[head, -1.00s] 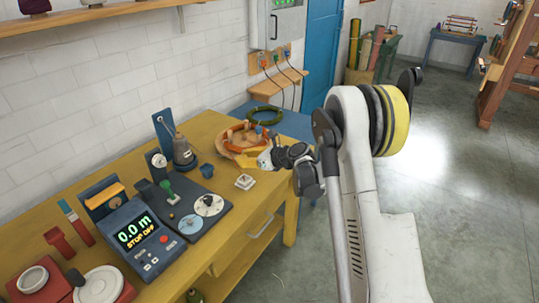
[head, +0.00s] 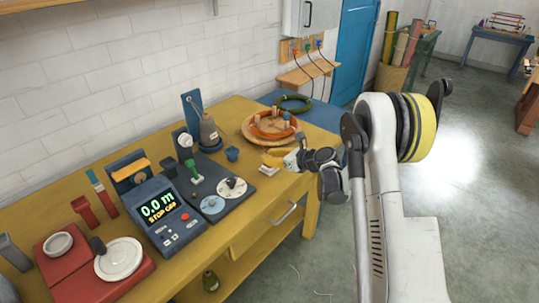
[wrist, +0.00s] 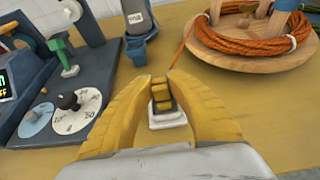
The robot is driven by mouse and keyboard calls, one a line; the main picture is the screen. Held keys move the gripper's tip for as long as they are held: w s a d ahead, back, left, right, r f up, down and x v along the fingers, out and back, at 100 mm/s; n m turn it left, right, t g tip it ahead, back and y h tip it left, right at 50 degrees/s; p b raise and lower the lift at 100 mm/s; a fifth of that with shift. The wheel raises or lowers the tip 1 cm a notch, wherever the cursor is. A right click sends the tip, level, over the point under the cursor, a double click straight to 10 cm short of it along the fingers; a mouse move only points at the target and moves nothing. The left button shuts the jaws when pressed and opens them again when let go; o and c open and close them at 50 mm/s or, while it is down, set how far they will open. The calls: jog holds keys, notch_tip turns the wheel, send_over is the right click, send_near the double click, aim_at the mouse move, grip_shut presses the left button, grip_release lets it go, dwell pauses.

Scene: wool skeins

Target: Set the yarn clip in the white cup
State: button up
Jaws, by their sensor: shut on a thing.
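My gripper (wrist: 160,88) has its yellow fingers shut on a small yellow-and-dark piece, the yarn clip (wrist: 161,100), in the wrist view. A small white square piece (wrist: 167,121) shows just beneath it; I cannot tell whether they touch. In the head view my gripper (head: 272,160) is low over the table's right part, and the clip is too small to make out. A white round cup-like dish (head: 58,244) sits on a red base at the far left front, well away from my gripper.
A dark blue cup (head: 232,154) stands left of my gripper. A wooden plate (head: 251,130) with orange cord lies behind. A black board with dials (head: 231,187) and a blue meter (head: 162,215) stand between my gripper and the white dish.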

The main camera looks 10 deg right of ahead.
jog(key=o, duration=0.9)
